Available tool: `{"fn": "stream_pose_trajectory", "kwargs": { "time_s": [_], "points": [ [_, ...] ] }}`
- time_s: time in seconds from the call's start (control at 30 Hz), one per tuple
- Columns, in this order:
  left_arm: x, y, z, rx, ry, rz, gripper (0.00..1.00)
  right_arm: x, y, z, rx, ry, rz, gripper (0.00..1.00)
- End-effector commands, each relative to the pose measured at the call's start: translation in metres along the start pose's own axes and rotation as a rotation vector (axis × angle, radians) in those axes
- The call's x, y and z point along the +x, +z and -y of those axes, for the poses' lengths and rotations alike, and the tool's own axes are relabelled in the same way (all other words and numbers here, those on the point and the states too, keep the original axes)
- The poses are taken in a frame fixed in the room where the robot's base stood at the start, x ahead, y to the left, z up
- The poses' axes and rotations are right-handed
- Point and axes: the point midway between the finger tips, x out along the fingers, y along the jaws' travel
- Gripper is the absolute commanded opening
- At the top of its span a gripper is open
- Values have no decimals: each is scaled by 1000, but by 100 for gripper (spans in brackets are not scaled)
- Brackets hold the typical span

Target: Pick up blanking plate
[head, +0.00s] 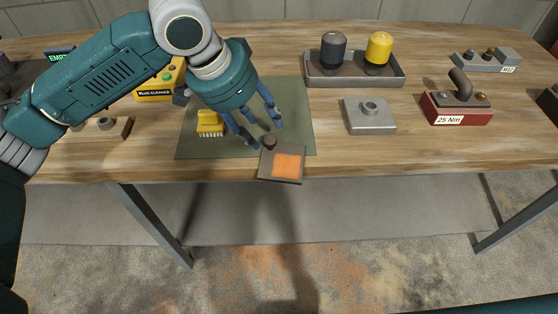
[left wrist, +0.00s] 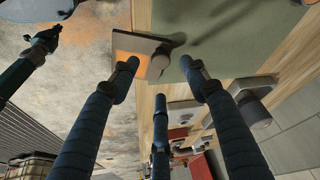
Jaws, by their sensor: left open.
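The blanking plate, which I take to be the dark square plate with an orange face (head: 287,166), lies at the table's front edge and sticks out over it. A dark round knob (head: 269,141) stands at its back left corner. In the left wrist view the plate (left wrist: 152,44) shows at the top, partly behind a fingertip. My left gripper (head: 264,133) is open and empty, its fingers pointing down around the knob's area; contact cannot be told. My right gripper seems to show at the left of the left wrist view (left wrist: 46,40), its fingers unclear.
A green mat (head: 298,95) with a yellow brush (head: 209,123) lies behind the plate. To the right are a grey block with a boss (head: 370,116), a tray (head: 398,77) with black and yellow knobs, and a red 25 Nm block (head: 456,107). The front right table is clear.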

Motion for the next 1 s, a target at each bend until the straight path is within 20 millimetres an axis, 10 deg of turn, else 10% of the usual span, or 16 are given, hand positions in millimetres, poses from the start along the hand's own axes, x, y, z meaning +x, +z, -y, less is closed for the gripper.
{"fn": "stream_pose_trajectory", "kwargs": {
  "time_s": [0.73, 1.0],
  "points": [
    [58, -4, 4, 0, 0, -1, 46, -9, 20, 2, 0, -3, 32, 0],
    [58, -4, 4, 0, 0, -1, 0, -9, 16, 2, 0, -2, 25, 0]
  ]
}}
